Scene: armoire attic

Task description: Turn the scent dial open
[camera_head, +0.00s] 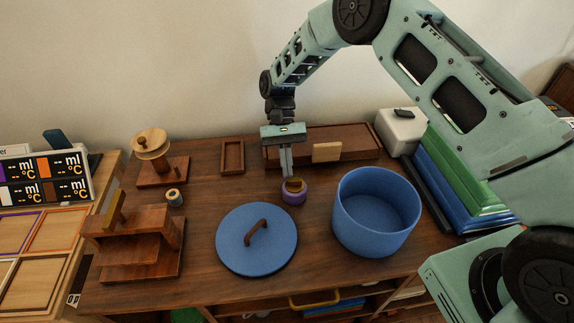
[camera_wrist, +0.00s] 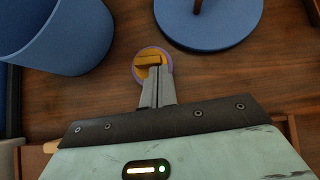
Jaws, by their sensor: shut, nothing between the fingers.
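The scent dial (camera_head: 294,196) is a small round purple base with an orange-yellow bar across its top, standing on the wooden table between the blue lid and the wooden box. It also shows in the wrist view (camera_wrist: 140,65), just beyond my fingertips. My gripper (camera_head: 290,176) points down with its fingers together and empty. In the wrist view my fingertips (camera_wrist: 157,70) overlap the near side of the dial and its bar. They hide part of it, and I cannot tell whether they touch the bar.
A blue lid (camera_head: 270,258) with a brown handle lies front left of the dial. A blue pot (camera_head: 366,240) stands to the right. A long wooden box (camera_head: 352,139) lies behind. A small spool (camera_head: 175,198) and a stepped wooden stand (camera_head: 150,222) are at left.

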